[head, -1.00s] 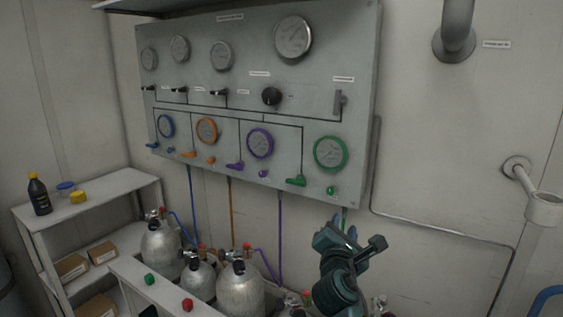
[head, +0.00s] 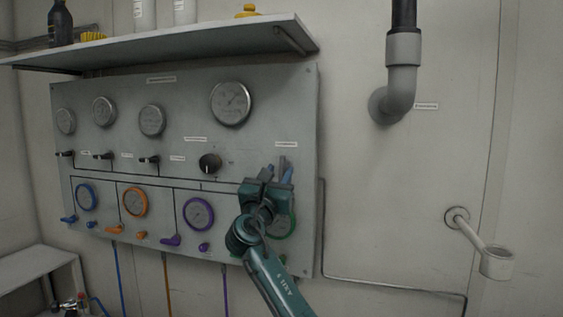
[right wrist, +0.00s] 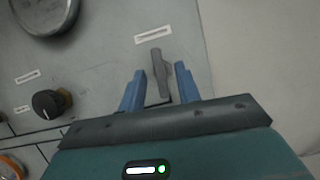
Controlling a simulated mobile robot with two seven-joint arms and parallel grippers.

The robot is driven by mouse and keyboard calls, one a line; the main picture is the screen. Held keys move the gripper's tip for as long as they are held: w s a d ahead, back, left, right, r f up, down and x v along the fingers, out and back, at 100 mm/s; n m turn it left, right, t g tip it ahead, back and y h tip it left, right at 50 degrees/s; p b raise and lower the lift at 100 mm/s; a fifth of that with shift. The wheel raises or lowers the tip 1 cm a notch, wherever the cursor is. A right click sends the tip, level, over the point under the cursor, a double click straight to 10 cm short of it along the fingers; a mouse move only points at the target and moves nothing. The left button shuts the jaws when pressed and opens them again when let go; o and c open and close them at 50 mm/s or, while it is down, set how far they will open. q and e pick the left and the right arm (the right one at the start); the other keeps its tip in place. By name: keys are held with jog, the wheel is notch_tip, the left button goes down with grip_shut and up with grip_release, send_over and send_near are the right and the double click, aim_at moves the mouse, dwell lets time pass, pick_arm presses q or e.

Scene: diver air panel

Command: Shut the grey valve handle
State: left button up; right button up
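The grey valve handle (right wrist: 159,74) is a short lever that stands roughly upright on the panel, below a white label. My right gripper (right wrist: 159,88) is open, with one blue finger on each side of the handle and a gap showing on both sides. In the head view the right gripper (head: 278,172) is in front of the panel's right part. It hides most of the handle (head: 282,161). My left gripper is not in view.
The grey panel (head: 120,165) carries gauges, a black knob (head: 209,164) and coloured levers. A shelf (head: 190,45) with bottles juts out above it. A pipe elbow (head: 398,92) and a cup-like bracket (head: 495,263) stick out from the wall at right.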

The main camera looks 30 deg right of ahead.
aim_at(281, 169)
jog(key=shift+p+x, duration=0.3)
jog(key=shift+x, duration=1.5)
jog(key=shift+c, duration=0.5)
grip_shut()
